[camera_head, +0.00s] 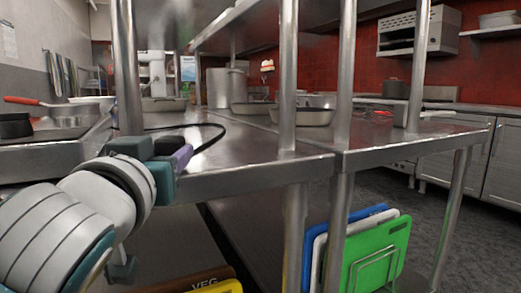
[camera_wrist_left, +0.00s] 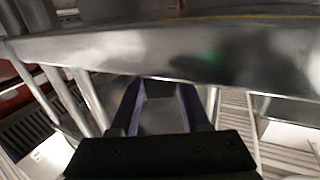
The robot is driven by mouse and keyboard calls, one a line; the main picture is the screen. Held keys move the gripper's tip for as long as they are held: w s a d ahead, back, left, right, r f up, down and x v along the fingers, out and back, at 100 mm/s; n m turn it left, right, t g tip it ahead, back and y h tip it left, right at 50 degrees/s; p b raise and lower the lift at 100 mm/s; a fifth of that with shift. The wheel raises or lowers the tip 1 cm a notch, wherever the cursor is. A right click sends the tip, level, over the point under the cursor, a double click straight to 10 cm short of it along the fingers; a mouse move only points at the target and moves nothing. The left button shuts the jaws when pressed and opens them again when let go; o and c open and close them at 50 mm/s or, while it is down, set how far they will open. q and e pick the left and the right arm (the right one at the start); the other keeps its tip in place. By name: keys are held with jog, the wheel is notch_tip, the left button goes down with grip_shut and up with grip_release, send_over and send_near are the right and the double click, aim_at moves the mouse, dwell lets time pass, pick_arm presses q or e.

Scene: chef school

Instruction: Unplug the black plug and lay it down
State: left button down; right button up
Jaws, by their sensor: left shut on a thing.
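My left gripper (camera_head: 178,152) is at the front edge of the steel table (camera_head: 255,165), left of the middle post. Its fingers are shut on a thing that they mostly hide. A black cable (camera_head: 212,124) loops over the tabletop and comes back to the fingertips, so the held thing appears to be the black plug. The plug's own shape and any socket cannot be made out. In the left wrist view the two dark, purple-edged fingers (camera_wrist_left: 160,90) point at the steel table edge (camera_wrist_left: 150,48). My right gripper is out of view.
Steel posts (camera_head: 288,80) rise along the table front. Metal trays (camera_head: 303,116) stand farther back on the tabletop. Green (camera_head: 375,253), white and blue boards stand in a rack on the lower shelf. A pan with a red handle (camera_head: 22,100) is at the left.

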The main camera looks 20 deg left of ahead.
pick_arm(q)
jog(key=shift+c, duration=1.5)
grip_release()
jog(key=shift+d, duration=0.1)
